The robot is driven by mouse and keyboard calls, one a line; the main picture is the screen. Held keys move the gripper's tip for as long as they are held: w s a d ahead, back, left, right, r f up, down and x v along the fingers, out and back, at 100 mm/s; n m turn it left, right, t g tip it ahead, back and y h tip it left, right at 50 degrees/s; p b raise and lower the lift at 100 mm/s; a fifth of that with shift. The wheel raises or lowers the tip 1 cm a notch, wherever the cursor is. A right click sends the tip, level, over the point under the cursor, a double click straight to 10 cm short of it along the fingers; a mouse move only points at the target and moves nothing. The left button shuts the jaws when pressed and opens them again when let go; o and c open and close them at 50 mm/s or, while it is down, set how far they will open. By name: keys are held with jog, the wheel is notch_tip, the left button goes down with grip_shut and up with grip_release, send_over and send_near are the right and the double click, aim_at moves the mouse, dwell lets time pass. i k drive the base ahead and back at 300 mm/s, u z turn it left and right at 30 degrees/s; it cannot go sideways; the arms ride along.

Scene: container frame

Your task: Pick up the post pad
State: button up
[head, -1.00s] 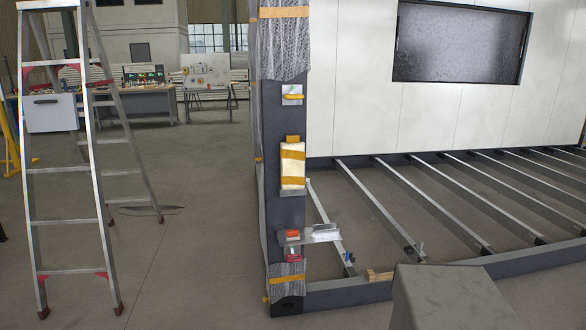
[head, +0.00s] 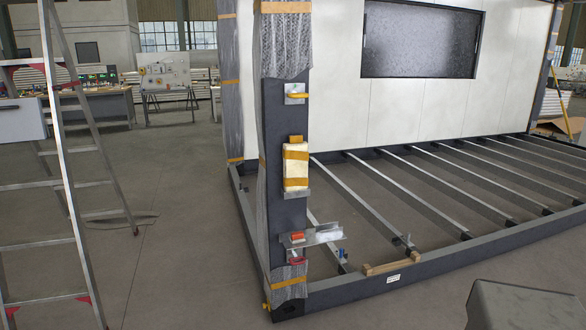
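The pad (head: 296,167) is a cream, block-shaped piece on the front face of the dark corner post (head: 288,216). Orange-yellow bands cross it near its top and bottom, and an orange tab shows above it. It sits upright on a small ledge. My gripper is not in the head view.
A yellow hook on a plate (head: 295,94) is above the pad. A metal bracket (head: 320,236) with an orange-red part juts right below it. A stepladder (head: 72,170) stands at left. The frame's bottom rail (head: 420,268) runs right. Floor between ladder and post is clear.

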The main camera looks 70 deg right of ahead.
aim_at(295, 152)
jog(key=z, duration=0.6)
jog(key=i, duration=0.6)
jog(key=z, duration=0.65)
jog(key=i, duration=0.75)
jog(key=z, duration=0.35)
